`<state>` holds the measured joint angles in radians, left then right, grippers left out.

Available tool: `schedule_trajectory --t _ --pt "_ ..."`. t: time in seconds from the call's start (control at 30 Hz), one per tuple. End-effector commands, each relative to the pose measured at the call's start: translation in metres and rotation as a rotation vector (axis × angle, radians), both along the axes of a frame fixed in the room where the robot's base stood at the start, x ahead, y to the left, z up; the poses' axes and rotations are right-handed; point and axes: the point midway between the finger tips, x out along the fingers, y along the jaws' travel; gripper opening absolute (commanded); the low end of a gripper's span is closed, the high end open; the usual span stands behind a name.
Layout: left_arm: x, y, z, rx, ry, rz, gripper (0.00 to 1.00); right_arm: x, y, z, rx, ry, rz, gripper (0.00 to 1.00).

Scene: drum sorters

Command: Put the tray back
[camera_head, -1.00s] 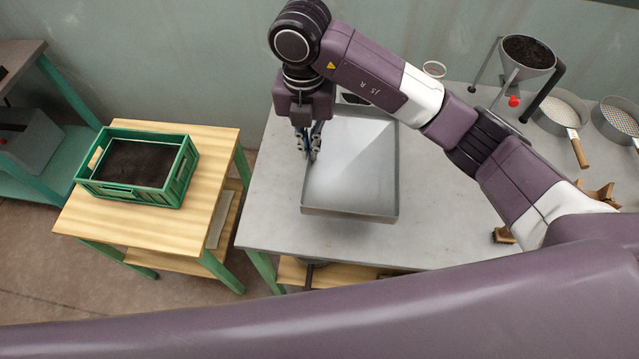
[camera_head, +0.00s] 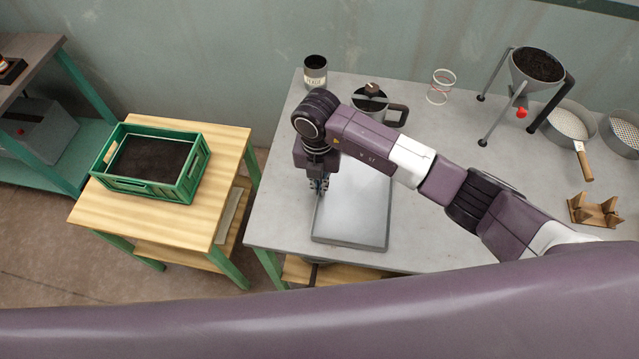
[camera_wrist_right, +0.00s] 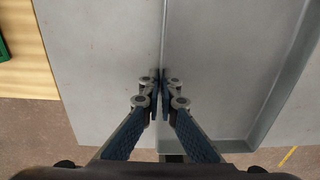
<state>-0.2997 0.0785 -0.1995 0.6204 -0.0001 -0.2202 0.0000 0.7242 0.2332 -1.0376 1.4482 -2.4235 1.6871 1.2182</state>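The tray (camera_head: 352,215) is a shallow grey metal tray, lying level on or just above the grey table (camera_head: 285,200) near its front left part. My right gripper (camera_head: 319,188) points down at the tray's left rim. In the right wrist view its fingers (camera_wrist_right: 160,88) are close together on the thin side wall of the tray (camera_wrist_right: 225,75). Part of the tray's far end is hidden under my right arm. My left gripper is out of view.
A dark tin (camera_head: 315,72), a lidded pot (camera_head: 370,103), a wire ring stand (camera_head: 441,87), a funnel of dark soil (camera_head: 537,66), sieves (camera_head: 571,122) and a wooden stand (camera_head: 594,210) are on the table. A green crate of soil (camera_head: 150,160) sits on the wooden side table (camera_head: 225,165).

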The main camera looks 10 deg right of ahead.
Motion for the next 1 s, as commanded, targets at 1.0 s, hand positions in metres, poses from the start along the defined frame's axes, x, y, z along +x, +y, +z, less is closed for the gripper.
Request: schedule_trajectory --t 1.0 --pt "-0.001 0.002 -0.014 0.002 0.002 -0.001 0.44 0.002 0.001 0.039 0.002 -0.006 0.001 0.22"
